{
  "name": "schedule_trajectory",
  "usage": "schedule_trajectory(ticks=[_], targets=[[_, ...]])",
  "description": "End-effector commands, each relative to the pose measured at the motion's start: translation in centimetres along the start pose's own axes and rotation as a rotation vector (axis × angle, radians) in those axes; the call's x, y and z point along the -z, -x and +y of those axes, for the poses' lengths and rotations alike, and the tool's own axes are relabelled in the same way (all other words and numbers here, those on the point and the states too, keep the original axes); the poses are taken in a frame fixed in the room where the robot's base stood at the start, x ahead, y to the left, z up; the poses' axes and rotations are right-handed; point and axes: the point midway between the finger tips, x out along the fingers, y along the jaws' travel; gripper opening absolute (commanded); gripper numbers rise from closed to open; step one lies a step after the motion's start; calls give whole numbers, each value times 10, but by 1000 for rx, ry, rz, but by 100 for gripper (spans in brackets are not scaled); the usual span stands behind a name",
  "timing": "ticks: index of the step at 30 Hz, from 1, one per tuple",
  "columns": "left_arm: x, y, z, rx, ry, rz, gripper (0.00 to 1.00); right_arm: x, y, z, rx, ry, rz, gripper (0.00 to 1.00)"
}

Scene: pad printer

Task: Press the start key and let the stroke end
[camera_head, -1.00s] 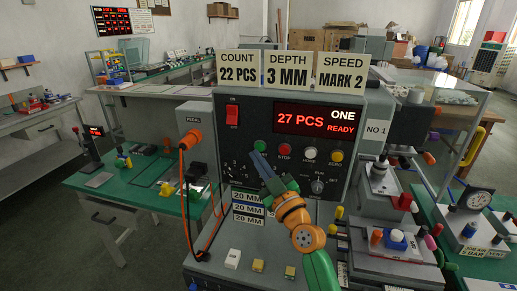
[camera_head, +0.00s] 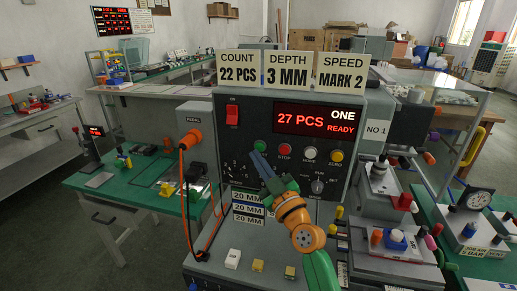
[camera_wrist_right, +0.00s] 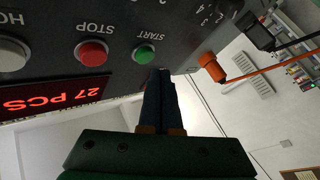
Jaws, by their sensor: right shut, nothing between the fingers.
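The pad printer's dark control panel (camera_head: 262,170) faces me. The green start key (camera_head: 260,146) sits at the left of a row of keys, and it also shows in the right wrist view (camera_wrist_right: 144,54), labelled START. My right gripper (camera_head: 256,156) is shut and empty, its blue fingertips just below the start key. In the right wrist view the fingertips (camera_wrist_right: 161,74) end close to the key; I cannot tell whether they touch it. The display (camera_head: 315,121) reads 27 PCS, ONE, READY. My left gripper is not in view.
The red stop key (camera_head: 284,150), white home key (camera_head: 310,154) and yellow zero key (camera_head: 336,156) stand to the right of the start key. Signs (camera_head: 288,70) on top read 22 PCS, 3 MM and MARK 2. An orange cable plug (camera_head: 189,139) hangs at the left.

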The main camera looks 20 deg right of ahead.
Motion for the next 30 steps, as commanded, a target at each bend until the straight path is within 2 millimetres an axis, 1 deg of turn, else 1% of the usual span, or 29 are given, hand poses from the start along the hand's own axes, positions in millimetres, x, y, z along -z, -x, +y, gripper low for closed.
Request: schedule_trajectory(ticks=[9,17,30], targets=[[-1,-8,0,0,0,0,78,-6,-6,4,-1,3,1,0],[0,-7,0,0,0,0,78,-4,-6,5,0,0,0,0],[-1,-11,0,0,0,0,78,-7,-9,6,1,0,0,0]])
